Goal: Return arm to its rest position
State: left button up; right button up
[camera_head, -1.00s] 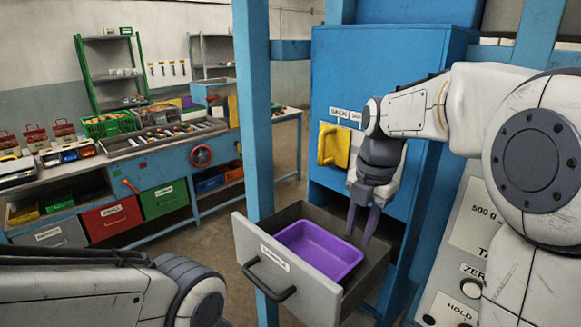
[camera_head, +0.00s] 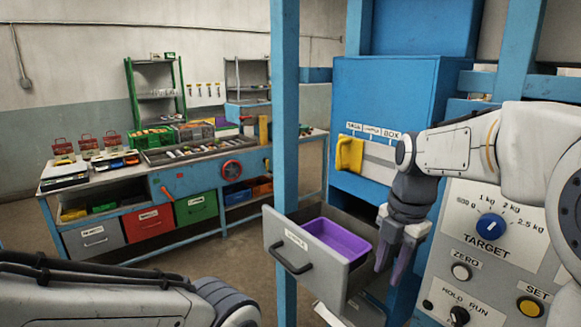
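My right gripper (camera_head: 392,266) points down at the right side of the open drawer, in front of the blue cabinet. Its two fingers are apart with nothing seen between them. My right arm comes in from the right edge, in front of the control panel. My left arm lies low at the bottom left, and its gripper is out of view. The open drawer (camera_head: 292,250) holds a purple tray (camera_head: 338,240), which looks empty.
The control panel (camera_head: 488,262) with a TARGET dial is close on the right. A yellow handle (camera_head: 349,154) is on the blue cabinet (camera_head: 385,95). A workbench (camera_head: 150,190) stands behind, with open floor before it.

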jog(key=s+a+f+m+b, duration=0.3)
jog(key=s+a+f+m, duration=0.4)
jog(key=s, duration=0.4)
jog(key=s+a+f+m+b, duration=0.4)
jog(key=s+a+f+m, duration=0.3)
jog(key=s+f+m, duration=0.2)
jog(key=shift+s+f+m+g, duration=0.4)
jog(key=shift+s+m, duration=0.2)
jog(key=shift+s, duration=0.5)
